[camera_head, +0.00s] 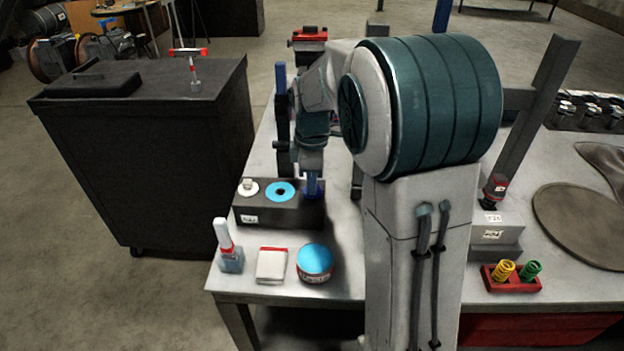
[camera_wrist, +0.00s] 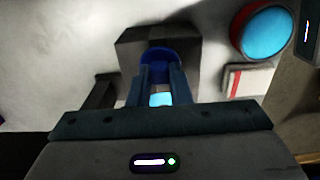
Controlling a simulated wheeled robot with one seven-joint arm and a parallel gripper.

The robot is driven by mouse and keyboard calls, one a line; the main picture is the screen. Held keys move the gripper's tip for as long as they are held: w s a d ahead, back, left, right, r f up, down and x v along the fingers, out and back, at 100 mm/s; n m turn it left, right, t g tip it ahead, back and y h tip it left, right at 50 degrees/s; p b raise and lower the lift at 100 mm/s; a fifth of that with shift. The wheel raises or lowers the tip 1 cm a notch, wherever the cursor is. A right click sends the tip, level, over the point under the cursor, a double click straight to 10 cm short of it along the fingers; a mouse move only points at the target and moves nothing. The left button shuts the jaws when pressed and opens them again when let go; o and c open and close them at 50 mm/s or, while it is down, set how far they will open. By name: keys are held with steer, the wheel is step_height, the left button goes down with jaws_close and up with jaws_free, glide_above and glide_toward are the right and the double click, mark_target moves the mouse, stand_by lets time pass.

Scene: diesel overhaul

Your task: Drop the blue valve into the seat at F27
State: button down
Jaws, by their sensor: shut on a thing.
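The blue valve (camera_head: 312,187) is upright at the right end of a dark grey block (camera_head: 275,214), which has a small white label too blurred to read for sure. My gripper (camera_head: 311,170) is above that end, pointing down and shut on the valve. In the wrist view the dark blue valve (camera_wrist: 159,58) shows between and beyond the fingertips (camera_wrist: 160,86), over the grey block (camera_wrist: 128,48). A light blue patch shows between the fingers. I cannot tell whether the valve touches a seat, and the seat under it is hidden.
On the block, a light blue ring (camera_head: 281,191) and a white round piece (camera_head: 248,188) are left of the valve. My arm hides the table's middle.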

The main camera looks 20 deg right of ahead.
steer(key=shift+r+p, duration=2.2)
steer(key=shift+r, duration=0.8)
steer(key=shift+f, duration=0.1)
